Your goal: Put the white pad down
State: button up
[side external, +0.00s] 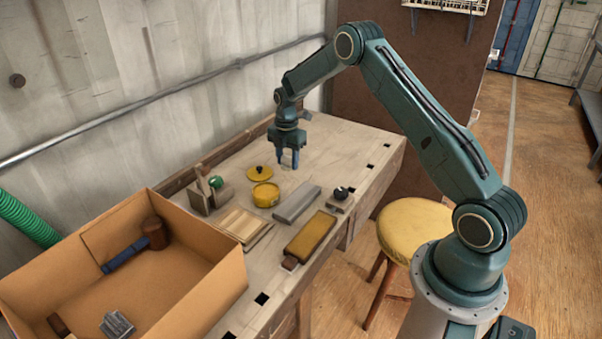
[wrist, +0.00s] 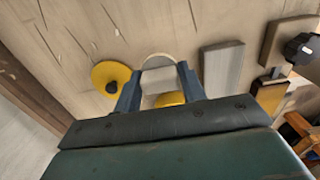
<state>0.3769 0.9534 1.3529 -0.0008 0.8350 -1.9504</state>
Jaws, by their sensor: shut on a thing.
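My gripper (side external: 288,163) points straight down over the far part of the workbench. In the wrist view its two blue fingers (wrist: 159,76) are closed on the white pad (wrist: 158,64), a pale piece with a rounded edge.
A grey block (side external: 296,204), a black-knobbed piece (side external: 341,194), a yellow-topped block (side external: 310,236), a slatted board (side external: 243,224) and a wooden holder with a green ball (side external: 215,183) crowd the nearer bench. A cardboard box (side external: 215,285) stands left. The far bench end (side external: 345,142) is clear.

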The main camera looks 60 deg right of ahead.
aim_at(288, 170)
jog(key=shift+f, duration=2.15)
jog(key=shift+f, duration=0.15)
jog(key=o, duration=0.9)
jog(key=shift+o, duration=0.2)
notch_tip(288, 170, up, 12)
jog(key=shift+f, duration=0.1)
jog(key=shift+r, duration=0.3)
